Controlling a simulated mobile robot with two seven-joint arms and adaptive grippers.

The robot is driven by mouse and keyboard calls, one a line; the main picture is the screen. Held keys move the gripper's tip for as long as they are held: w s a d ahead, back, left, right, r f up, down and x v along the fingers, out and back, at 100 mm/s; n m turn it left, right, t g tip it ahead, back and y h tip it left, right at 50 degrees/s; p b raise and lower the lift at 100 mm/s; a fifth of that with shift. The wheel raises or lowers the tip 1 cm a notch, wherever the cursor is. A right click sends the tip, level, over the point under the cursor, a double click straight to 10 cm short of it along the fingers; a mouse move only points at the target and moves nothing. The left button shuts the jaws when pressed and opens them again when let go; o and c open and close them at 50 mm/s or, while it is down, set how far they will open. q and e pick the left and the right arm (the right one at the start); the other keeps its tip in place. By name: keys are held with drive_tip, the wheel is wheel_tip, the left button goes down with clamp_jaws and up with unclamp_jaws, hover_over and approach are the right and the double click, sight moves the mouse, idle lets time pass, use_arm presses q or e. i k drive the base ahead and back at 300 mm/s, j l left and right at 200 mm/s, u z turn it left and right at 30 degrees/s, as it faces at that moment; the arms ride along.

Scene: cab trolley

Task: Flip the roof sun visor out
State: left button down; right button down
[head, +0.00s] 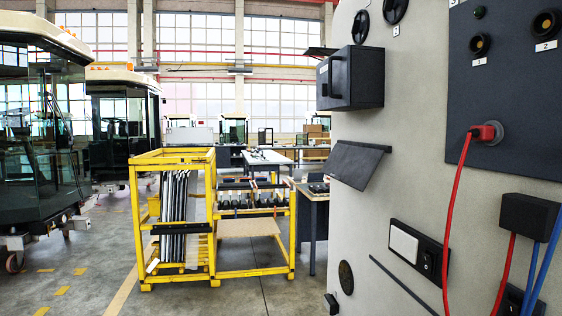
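No part is clearly recognisable as the roof sun visor. A dark flat flap (357,164) hangs tilted outward from the grey panel at the right; I cannot tell whether it is the visor. Above it a black box (352,79) sticks out from the panel, with a thin dark plate (321,51) level at its upper left. A cab (40,130) with large glass panes and a pale roof stands on a trolley at the left edge. A second cab (122,115) stands behind it. Neither of my grippers is in view.
The grey panel (420,140) fills the right side close by, with a red plug (487,132), red and blue cables and a rocker switch (428,264). A yellow rack (172,220) stands mid-floor, tables behind. Bare floor (75,270) lies between rack and near cab.

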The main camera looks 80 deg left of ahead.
sight(354, 166)
drive_tip(key=u, duration=1.85)
drive_tip(key=i+u, duration=0.2)
drive_tip(key=i+j, duration=0.7)
drive_tip(key=i, duration=0.25)
drive_tip(key=i+j, duration=0.35)
drive_tip(key=i+j+u, duration=0.1)
drive_tip(key=i+j, duration=0.2)
drive_tip(key=i, duration=0.3)
